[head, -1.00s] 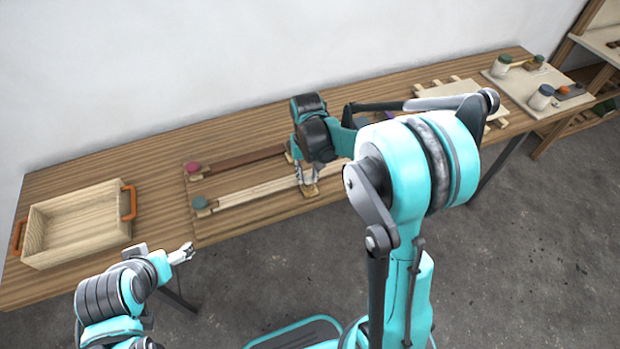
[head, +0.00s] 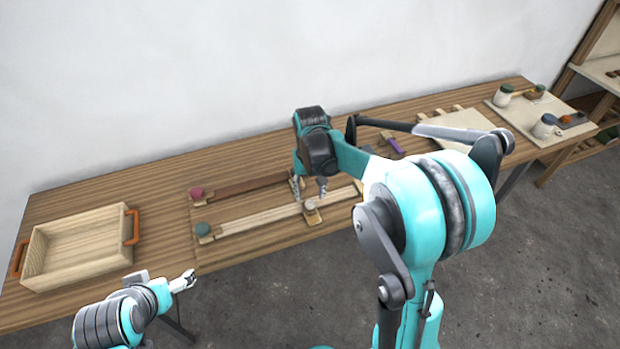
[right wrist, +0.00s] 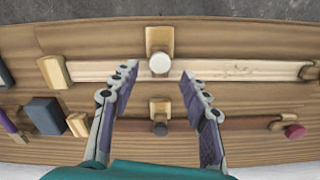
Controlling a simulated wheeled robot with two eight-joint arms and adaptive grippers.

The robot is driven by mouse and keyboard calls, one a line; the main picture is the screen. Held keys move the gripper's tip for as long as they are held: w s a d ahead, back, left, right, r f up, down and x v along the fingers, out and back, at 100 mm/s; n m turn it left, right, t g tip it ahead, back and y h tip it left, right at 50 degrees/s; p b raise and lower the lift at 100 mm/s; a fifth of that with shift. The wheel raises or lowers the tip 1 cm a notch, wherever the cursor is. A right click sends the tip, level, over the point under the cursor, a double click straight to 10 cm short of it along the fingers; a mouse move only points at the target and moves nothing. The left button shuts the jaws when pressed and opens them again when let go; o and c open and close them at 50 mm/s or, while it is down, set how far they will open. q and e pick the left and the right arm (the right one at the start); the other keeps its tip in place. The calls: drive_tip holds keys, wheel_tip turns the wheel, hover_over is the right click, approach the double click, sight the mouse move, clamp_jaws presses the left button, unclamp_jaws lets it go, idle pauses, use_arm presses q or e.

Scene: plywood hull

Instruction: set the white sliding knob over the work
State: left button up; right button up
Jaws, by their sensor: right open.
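The white sliding knob (head: 310,206) stands on a small wooden slider on the pale rail (head: 260,219). In the right wrist view the knob (right wrist: 160,63) shows just beyond and between the fingertips. My right gripper (head: 310,191) is open and empty, above and slightly behind the knob, apart from it. Its two spread fingers frame the pale rail in the right wrist view (right wrist: 158,72). My left gripper (head: 185,281) is off the table's front edge at the left, away from the rails; its jaw state is too small to tell. Which thing is the work is unclear.
A dark rail (head: 245,186) with a dark knob (right wrist: 160,129) runs behind the pale one. Red (head: 196,193) and green (head: 202,229) knobs mark the left ends. A wooden tray (head: 78,246) stands left. A purple-handled tool (head: 396,146) lies right.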

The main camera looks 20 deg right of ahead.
sight(310, 204)
wheel_tip(310, 204, up, 8)
drive_tip(key=shift+r, duration=0.2)
idle(0.4)
drive_tip(key=s+a+n+t, duration=0.1)
drive_tip(key=s+t, duration=0.2)
drive_tip(key=s, duration=0.5)
drive_tip(key=s+a+f+n+t, duration=0.1)
drive_tip(key=s+t, duration=0.3)
drive_tip(key=s, duration=0.5)
drive_tip(key=shift+s+a+f+n, duration=0.15)
drive_tip(key=shift+a+n, duration=0.15)
drive_tip(key=shift+a, duration=0.4)
